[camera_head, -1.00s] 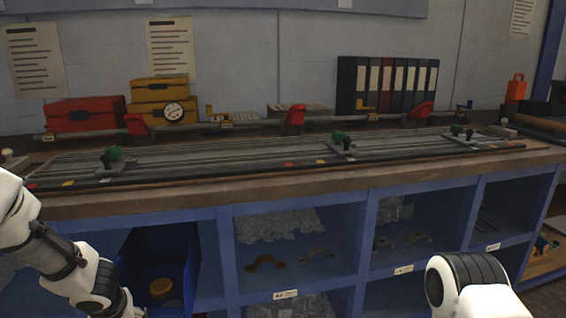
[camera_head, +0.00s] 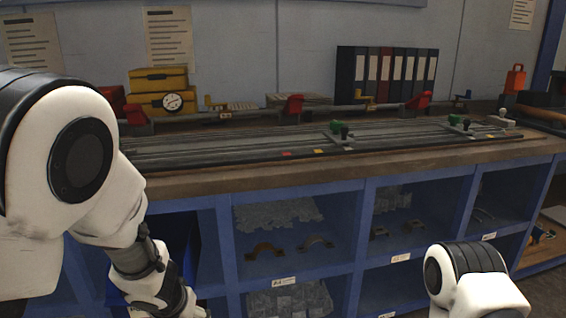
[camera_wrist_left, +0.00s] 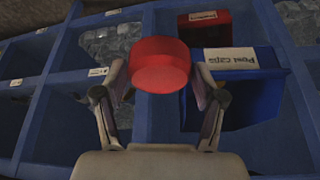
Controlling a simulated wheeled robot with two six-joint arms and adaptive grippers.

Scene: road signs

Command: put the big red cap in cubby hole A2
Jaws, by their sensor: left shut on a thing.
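The big red cap (camera_wrist_left: 160,65) is between the fingers of my left gripper (camera_wrist_left: 160,80) in the left wrist view. The gripper is shut on its sides and holds it in front of the blue shelf. In the head view my left arm reaches down at the left, and its gripper and the cap are out of frame. The blue cubby holes (camera_head: 290,240) lie under the bench top, with small white labels. One label (camera_head: 284,282) is too small to read surely. My right gripper is out of view; only part of that arm shows.
A blue bin (camera_wrist_left: 262,85) marked "Post caps" is right of the cap in the wrist view, with a red part beyond it. Some cubbies hold clear bags (camera_wrist_left: 110,42) and brackets (camera_head: 265,250). Blue dividers (camera_head: 228,255) separate them. The bench edge (camera_head: 330,172) overhangs.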

